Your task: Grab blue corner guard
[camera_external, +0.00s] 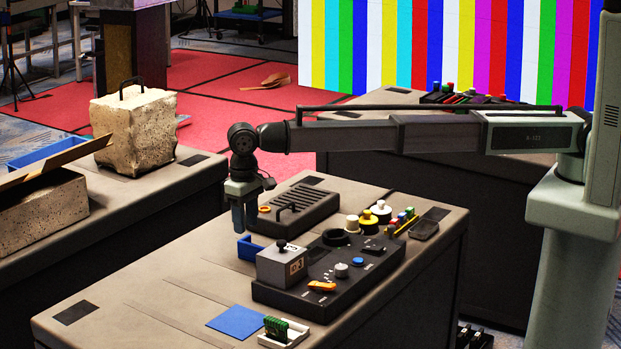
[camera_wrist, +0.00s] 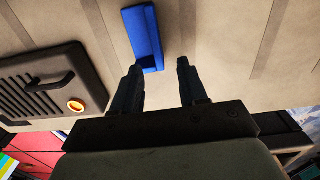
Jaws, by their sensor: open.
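The blue corner guard (camera_external: 249,248) is a small angled blue piece on the table top, left of the black control panel. In the wrist view the blue corner guard (camera_wrist: 144,35) lies at the top centre, beyond the fingertips. My gripper (camera_external: 245,230) hangs pointing down over the guard in the external view. It also shows in the wrist view (camera_wrist: 160,68), with its two fingers apart and nothing held between them. The left fingertip appears close to the guard's near end; I cannot tell whether they touch.
A grey vented box (camera_external: 302,206) with a handle stands close behind the guard. The black control panel (camera_external: 335,285) with a grey block (camera_external: 282,265) is to its right. A flat blue square (camera_external: 237,321) lies in front. The table left of the guard is clear.

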